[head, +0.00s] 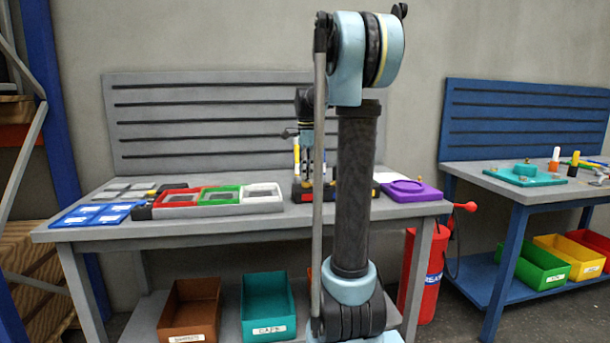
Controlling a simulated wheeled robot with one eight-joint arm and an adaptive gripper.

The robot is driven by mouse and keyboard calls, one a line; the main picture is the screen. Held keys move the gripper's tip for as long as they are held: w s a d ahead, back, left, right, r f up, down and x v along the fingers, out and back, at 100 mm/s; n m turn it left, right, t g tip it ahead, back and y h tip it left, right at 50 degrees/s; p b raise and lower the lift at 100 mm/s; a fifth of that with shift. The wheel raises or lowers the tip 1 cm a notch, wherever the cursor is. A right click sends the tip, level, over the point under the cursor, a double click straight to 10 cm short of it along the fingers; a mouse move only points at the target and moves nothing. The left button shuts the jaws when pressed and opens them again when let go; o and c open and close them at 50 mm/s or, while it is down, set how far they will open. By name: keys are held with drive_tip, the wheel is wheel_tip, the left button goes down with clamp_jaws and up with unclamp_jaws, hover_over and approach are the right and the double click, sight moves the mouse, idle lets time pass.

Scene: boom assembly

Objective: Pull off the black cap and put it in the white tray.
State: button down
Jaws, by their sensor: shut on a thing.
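My gripper (306,172) points down over a dark assembly with yellow and red parts (300,192) at the back middle of the grey table, partly hidden by my arm. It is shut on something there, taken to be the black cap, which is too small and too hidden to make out. I cannot tell whether the cap is on or off its seat. The white tray (263,205) is the right-hand one of three trays in a row, left of my gripper, and looks empty.
A red tray (180,203) and a green tray (220,203) stand beside the white one. A purple fixture (412,194) sits at the right. Bins (268,308) stand below, and a red extinguisher (420,280) by the right leg.

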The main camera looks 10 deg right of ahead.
drive_tip(key=shift+r, duration=1.9)
drive_tip(key=shift+r, duration=0.15)
drive_tip(key=shift+a, duration=0.1)
